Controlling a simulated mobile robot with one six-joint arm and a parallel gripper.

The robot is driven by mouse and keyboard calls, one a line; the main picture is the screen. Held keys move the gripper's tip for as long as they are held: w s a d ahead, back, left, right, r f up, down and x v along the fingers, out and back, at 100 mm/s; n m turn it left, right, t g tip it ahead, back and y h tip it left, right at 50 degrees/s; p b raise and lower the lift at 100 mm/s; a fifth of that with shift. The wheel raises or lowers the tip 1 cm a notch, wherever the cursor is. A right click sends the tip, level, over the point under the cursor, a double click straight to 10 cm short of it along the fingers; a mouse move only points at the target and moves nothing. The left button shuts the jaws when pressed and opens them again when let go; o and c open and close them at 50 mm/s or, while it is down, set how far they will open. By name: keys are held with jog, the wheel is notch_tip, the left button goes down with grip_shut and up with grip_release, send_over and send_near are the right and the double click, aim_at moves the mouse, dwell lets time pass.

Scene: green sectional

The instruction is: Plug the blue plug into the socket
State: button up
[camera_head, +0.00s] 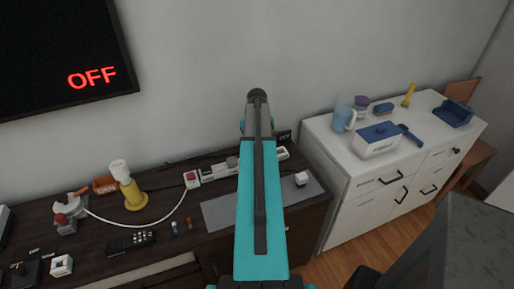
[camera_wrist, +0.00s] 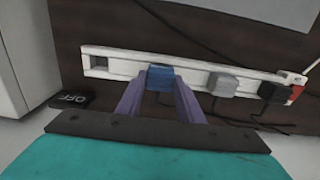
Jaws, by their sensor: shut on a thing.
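A white power strip (camera_wrist: 125,65) runs along the dark cabinet top in the wrist view, and it also shows in the head view (camera_head: 212,172). My gripper (camera_wrist: 160,90) is shut on the blue plug (camera_wrist: 160,76), held between its two purple-grey fingertips. The blue plug is over or against the strip, left of a grey plug (camera_wrist: 223,84); I cannot tell whether it is seated. The strip's left end has an empty square socket (camera_wrist: 100,63). In the head view my teal arm hides the gripper and the blue plug.
A black plug (camera_wrist: 272,92) sits near the strip's red switch (camera_wrist: 296,93). A small black sign reading OFF (camera_wrist: 68,99) lies left of my gripper. A wall screen (camera_head: 60,50) reads OFF. A white cabinet (camera_head: 350,175) is right.

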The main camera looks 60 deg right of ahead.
jog(key=shift+f, duration=0.45)
jog(key=o, duration=1.2)
jog(key=shift+c, duration=0.2)
jog(key=shift+r, duration=0.2)
notch_tip(320, 180, up, 14)
jog(key=b, duration=0.3)
jog(key=shift+f, duration=0.25)
jog(key=shift+r, duration=0.1)
